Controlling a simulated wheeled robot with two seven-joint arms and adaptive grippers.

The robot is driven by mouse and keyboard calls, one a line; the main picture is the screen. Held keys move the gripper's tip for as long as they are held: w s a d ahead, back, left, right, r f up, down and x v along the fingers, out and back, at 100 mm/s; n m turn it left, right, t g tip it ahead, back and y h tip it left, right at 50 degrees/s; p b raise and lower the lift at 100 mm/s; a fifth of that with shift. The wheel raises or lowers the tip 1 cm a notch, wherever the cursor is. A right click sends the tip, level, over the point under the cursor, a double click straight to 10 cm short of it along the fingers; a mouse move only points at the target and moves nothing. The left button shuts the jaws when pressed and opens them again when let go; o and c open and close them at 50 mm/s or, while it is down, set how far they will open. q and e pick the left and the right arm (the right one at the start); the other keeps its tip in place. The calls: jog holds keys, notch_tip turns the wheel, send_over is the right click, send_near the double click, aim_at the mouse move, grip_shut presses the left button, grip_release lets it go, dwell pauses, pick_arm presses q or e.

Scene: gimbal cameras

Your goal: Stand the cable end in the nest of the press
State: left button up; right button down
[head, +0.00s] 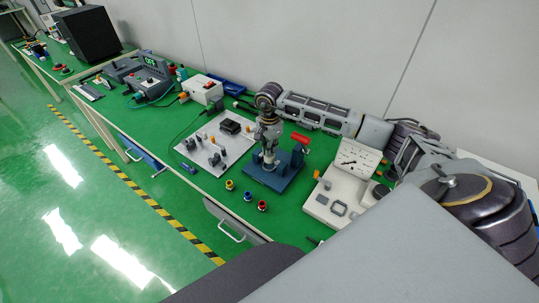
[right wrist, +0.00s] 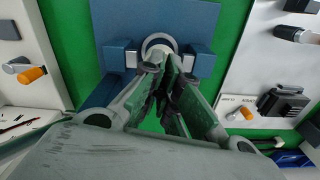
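The press (head: 280,174) has a blue base and a red handle (head: 300,138), and it stands on the green bench top. In the right wrist view its blue base (right wrist: 125,25) carries a pale ring-shaped nest (right wrist: 160,41) between two blue blocks. My right gripper (head: 268,162) points down over the press; in the right wrist view its fingertips (right wrist: 162,66) are close together in front of the ring. The fingers hide what is between them, so I cannot tell whether they hold the cable end. I cannot pick out the cable end for certain. My left gripper is not in view.
A white panel with grey and orange parts (head: 193,158) lies left of the press. Another white fixture (head: 322,204) stands to the right. Several small coloured pieces, one yellow (head: 230,184), sit near the front edge. A white box (head: 203,91) stands further back.

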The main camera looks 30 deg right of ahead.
jog(key=shift+f, duration=1.8)
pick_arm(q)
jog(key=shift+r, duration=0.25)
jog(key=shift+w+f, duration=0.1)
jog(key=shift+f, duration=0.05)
pick_arm(e)
jog(key=shift+f, duration=0.15)
jog(key=c, duration=1.7)
grip_release()
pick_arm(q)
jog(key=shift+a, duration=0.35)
pick_arm(e)
jog(key=shift+o, duration=0.3)
